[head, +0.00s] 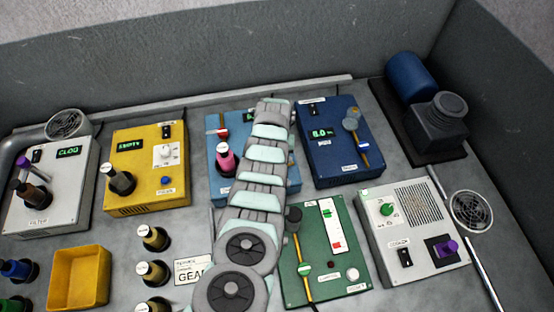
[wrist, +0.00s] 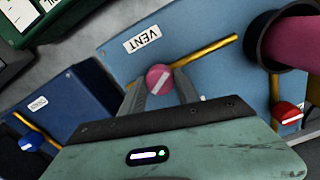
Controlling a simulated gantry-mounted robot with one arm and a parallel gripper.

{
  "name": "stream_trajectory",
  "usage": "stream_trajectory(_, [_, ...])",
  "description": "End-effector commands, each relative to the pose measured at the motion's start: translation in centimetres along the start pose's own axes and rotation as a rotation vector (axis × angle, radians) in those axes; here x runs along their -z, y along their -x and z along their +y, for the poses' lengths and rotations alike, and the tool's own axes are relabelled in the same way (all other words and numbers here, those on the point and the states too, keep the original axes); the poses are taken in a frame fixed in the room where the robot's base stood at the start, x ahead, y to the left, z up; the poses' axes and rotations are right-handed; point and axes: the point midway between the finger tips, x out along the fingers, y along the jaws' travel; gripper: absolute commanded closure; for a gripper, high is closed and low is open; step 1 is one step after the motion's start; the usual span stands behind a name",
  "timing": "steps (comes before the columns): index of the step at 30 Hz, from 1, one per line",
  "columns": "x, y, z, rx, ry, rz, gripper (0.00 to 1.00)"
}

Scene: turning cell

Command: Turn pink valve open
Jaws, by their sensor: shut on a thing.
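The pink valve (wrist: 157,78) is a round knob with a pale bar across its face. It sits on a yellow pipe (wrist: 212,48) on the light blue box (wrist: 215,75) labelled VENT. The bar runs diagonally, somewhat steeper in the picture than the pipe. My gripper (wrist: 159,86) has one finger on each side of the knob and is shut on it. In the head view, the light blue box (head: 215,185) is partly behind my arm, which hides the pink valve and my gripper.
A pink plug (head: 225,160) stands on the same box, near a red valve (head: 222,132), which also shows in the wrist view (wrist: 287,113). A dark blue box (head: 345,175) is to the right, a yellow box (head: 150,195) to the left, a green box (head: 325,285) nearer.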

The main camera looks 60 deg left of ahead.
Motion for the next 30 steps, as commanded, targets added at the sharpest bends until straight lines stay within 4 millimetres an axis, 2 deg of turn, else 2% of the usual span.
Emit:
stream_trajectory(15, [-0.11, -0.28, 0.04, -0.001, -0.416, -0.002, 1.0])
stream_trajectory(30, [0.0, -0.14, -0.03, 0.001, -0.551, 0.001, 1.0])
